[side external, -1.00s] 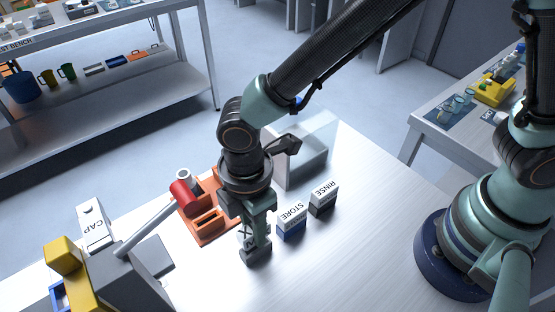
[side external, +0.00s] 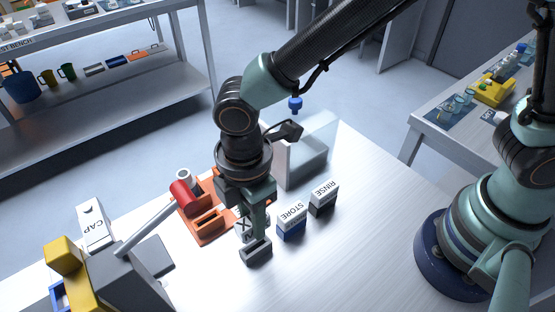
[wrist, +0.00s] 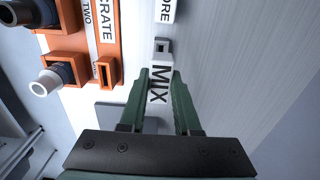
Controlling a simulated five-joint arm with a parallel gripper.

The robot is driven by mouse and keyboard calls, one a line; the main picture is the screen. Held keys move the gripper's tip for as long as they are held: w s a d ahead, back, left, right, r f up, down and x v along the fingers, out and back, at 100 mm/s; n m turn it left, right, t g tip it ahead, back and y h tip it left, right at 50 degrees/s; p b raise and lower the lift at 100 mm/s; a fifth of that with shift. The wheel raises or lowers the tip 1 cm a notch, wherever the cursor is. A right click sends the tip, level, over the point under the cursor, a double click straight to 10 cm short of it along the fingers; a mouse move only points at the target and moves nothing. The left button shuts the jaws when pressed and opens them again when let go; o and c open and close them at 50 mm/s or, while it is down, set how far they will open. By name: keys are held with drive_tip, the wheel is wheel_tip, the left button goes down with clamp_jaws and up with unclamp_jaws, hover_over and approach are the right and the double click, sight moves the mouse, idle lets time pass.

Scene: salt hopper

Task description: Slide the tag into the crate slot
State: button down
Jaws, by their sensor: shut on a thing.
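My gripper (side external: 260,232) is shut on the white MIX tag (wrist: 158,84), whose lettering shows between the fingers in the wrist view; in the side view the fingers partly cover the tag (side external: 243,226). A small grey block with a dark opening (side external: 256,251) sits on the table just below the fingertips, and also shows past them in the wrist view (wrist: 162,46). The orange crate (side external: 219,236) lies behind and left of the gripper. In the wrist view its CRATE TWO face is at the left, with a narrow slot (wrist: 106,72). The tag is apart from the crate.
The STORE block (side external: 291,221) and RINSE block (side external: 323,198) stand to the right of the gripper. A red cylinder (side external: 184,194) rests at the crate. A clear box (side external: 312,150) stands behind. A grey device with an arm (side external: 130,275) and a CAP block (side external: 95,225) are at left.

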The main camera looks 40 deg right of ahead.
sight(249, 218)
drive_tip(key=shift+r, duration=0.1)
wheel_tip(249, 218, up, 9)
drive_tip(key=shift+w+a+r, duration=0.15)
drive_tip(key=shift+w+r, duration=0.1)
drive_tip(key=w+a, duration=0.4)
drive_tip(key=w, duration=0.5)
drive_tip(key=f, duration=0.5)
drive_tip(key=shift+w+f, duration=0.1)
drive_tip(key=shift+w, duration=0.15)
drive_tip(key=shift+f, duration=2.9)
drive_tip(key=shift+f, duration=1.9)
